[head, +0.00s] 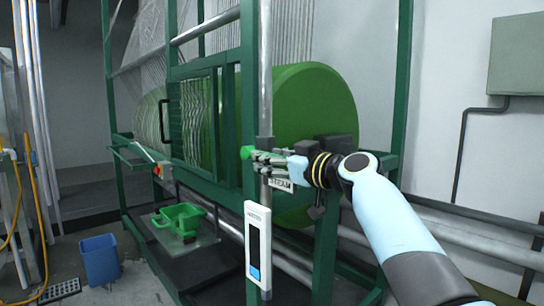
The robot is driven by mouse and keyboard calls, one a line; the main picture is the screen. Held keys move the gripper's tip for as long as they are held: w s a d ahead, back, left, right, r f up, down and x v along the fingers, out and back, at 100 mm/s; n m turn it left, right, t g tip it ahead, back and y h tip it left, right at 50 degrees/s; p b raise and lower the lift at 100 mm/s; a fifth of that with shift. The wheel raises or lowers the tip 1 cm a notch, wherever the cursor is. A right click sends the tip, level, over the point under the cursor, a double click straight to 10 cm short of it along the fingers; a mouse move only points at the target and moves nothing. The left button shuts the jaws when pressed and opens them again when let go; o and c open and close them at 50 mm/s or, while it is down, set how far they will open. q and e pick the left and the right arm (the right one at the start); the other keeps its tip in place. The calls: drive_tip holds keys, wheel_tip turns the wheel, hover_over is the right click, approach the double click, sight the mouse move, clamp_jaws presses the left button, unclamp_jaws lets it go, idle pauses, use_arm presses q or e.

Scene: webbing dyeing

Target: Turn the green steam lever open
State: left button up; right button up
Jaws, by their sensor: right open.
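The green steam lever shows as a small bright green knob (246,152) beside the grey vertical pipe. My right gripper (260,160) comes in from the right with its fingers pointing left at the knob. The gripper is open, and its fingertips are at or very close to the knob; I cannot tell whether they touch. The rest of the lever is hidden behind the fingers and pipe. A white label (281,184) is partly hidden below the gripper. My left gripper is out of view.
A large green drum (325,95) stands behind in a dark green frame (400,90). A white gauge panel (258,245) is on the pipe below the gripper. A green basket (180,216) and blue bin (100,260) are low at left. Horizontal pipes (470,235) run at right.

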clamp_jaws()
idle(0.3)
drive_tip(key=r+g+p, duration=0.1)
drive_tip(key=p, duration=0.2)
drive_tip(key=r+g+h+p, duration=0.1)
drive_tip(key=p, duration=0.3)
drive_tip(key=r+g+h+p, duration=0.1)
drive_tip(key=r+p, duration=0.1)
drive_tip(key=p, duration=0.1)
drive_tip(key=shift+w+a, duration=0.2)
drive_tip(key=shift+w, duration=0.05)
drive_tip(key=shift+w+a+r+g+h+p, duration=0.1)
drive_tip(key=shift+w+r+g+h+p, duration=0.15)
drive_tip(key=shift+g+h+p, duration=0.55)
drive_tip(key=shift+w+a+r+g+h+p, duration=0.2)
drive_tip(key=shift+r+g+h+p, duration=0.15)
drive_tip(key=shift+g, duration=0.25)
